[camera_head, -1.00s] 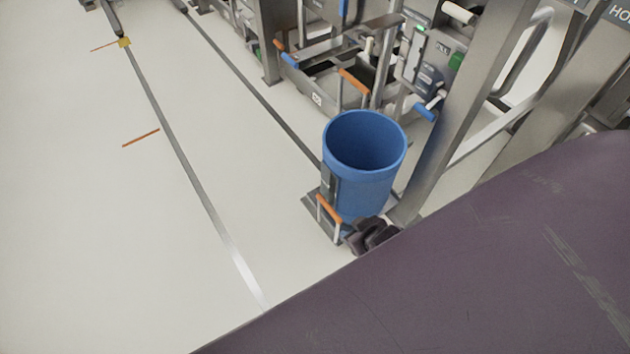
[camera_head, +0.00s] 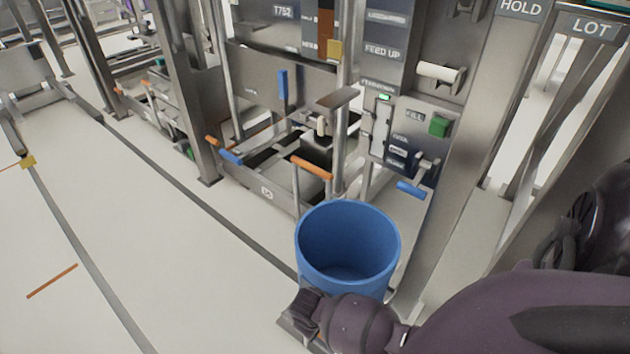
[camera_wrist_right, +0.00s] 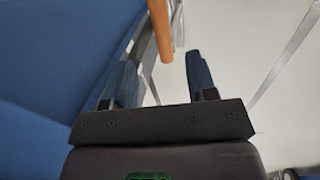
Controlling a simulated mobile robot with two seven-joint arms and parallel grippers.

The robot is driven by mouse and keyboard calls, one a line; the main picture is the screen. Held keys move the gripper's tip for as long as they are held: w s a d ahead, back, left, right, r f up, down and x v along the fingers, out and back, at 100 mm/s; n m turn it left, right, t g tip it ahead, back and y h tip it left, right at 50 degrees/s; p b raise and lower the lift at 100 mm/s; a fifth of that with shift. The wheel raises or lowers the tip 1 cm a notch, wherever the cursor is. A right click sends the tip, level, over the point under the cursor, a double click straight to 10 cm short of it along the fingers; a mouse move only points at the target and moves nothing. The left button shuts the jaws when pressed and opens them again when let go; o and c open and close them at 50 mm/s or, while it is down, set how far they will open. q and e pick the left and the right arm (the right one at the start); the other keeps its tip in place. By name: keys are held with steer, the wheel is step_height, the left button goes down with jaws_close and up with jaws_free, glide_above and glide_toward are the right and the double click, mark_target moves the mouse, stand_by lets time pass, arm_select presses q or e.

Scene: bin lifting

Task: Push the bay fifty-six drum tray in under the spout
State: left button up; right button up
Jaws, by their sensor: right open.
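A blue drum (camera_head: 347,240), open at the top, stands upright on a low grey tray (camera_head: 289,324), of which only a front left corner shows in the head view. My right gripper (camera_head: 303,313) is low at the drum's near side and covers part of the tray. In the right wrist view its two fingers (camera_wrist_right: 160,60) are apart, with an orange handle bar (camera_wrist_right: 160,30) beyond and between them. The drum wall (camera_wrist_right: 55,75) fills the left of that view. I cannot clearly pick out the spout. My left gripper is out of view.
A grey metal frame with a control panel (camera_head: 405,140) stands behind the drum. A thick post (camera_head: 470,110) rises on the right. Another orange bar (camera_head: 312,168) stands just behind the drum.

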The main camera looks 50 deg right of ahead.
steer(key=f+b, duration=0.1)
steer(key=f, duration=0.2)
steer(key=d+f+b, duration=0.1)
steer(key=f, duration=0.1)
steer(key=f+b, duration=0.2)
steer(key=f, duration=0.1)
steer(key=shift+s+d+f, duration=0.25)
steer(key=shift+d+f, duration=0.05)
steer(key=shift+w+d+f+b, duration=0.15)
steer(key=shift+f+b, duration=0.15)
steer(key=shift+f, duration=0.25)
steer(key=shift+w+f, duration=0.1)
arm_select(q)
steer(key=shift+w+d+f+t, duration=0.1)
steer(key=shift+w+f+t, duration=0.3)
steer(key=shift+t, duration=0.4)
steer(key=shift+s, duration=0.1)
arm_select(e)
steer(key=shift+c, duration=0.3)
jaws_close()
